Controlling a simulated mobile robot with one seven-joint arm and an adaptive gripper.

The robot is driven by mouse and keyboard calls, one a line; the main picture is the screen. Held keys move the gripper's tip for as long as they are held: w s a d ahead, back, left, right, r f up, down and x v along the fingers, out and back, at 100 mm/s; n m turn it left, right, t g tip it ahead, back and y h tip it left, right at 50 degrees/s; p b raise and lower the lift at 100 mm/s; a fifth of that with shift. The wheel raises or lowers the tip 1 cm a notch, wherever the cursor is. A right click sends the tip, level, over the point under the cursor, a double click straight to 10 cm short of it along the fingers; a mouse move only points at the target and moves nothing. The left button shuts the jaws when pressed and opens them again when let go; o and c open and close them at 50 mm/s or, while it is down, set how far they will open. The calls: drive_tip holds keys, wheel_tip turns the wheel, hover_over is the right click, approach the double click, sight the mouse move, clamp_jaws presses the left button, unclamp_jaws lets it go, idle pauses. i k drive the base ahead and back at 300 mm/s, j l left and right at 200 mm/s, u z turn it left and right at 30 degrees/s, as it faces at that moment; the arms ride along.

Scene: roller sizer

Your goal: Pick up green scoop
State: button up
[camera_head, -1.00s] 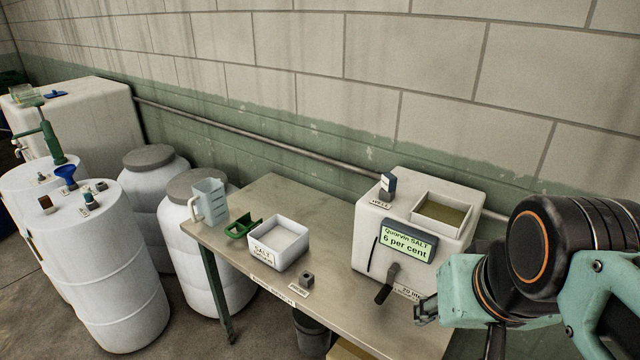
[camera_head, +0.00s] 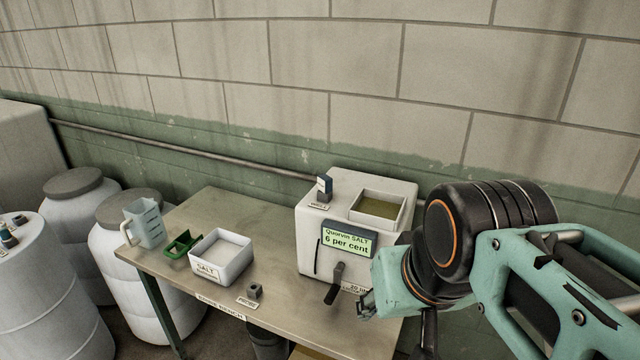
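The green scoop (camera_head: 183,244) lies on the left part of the bench, between a clear jug and the white salt tub. My gripper (camera_head: 366,304) is at the right front of the bench, beside the white machine and well to the right of the scoop. It is partly hidden by my own arm, and its fingers are too small to tell whether they are open. Nothing joins it to the scoop.
The bench (camera_head: 190,211) holds the jug (camera_head: 144,222), the salt tub (camera_head: 221,258), a small grey block (camera_head: 254,291) and the white machine (camera_head: 313,255) with a crank. White drums (camera_head: 125,262) stand left of the bench. The bench behind the tub is clear.

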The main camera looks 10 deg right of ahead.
sight(183, 247)
drive_tip(key=j+z, duration=0.15)
drive_tip(key=z, duration=0.25)
drive_tip(key=i+j+z, duration=0.1)
drive_tip(key=z, duration=0.3)
drive_tip(key=j+z, duration=0.25)
drive_tip(key=z, duration=0.15)
drive_tip(key=j+z, duration=0.45)
drive_tip(key=j, duration=0.3)
drive_tip(key=k+j+z, duration=0.1)
drive_tip(key=j, duration=0.3)
drive_tip(key=k+j+z, duration=0.1)
drive_tip(key=j, duration=0.25)
drive_tip(key=k+j+z, duration=0.1)
drive_tip(key=j, duration=0.3)
drive_tip(key=k+j+z, duration=0.1)
drive_tip(key=j, duration=0.25)
drive_tip(key=k+j, duration=0.15)
drive_tip(key=j, duration=0.2)
drive_tip(key=k+j, duration=0.1)
drive_tip(key=j, duration=0.25)
drive_tip(key=k+j, duration=0.15)
drive_tip(key=j, duration=0.2)
drive_tip(key=k+j, duration=0.1)
drive_tip(key=j, duration=0.25)
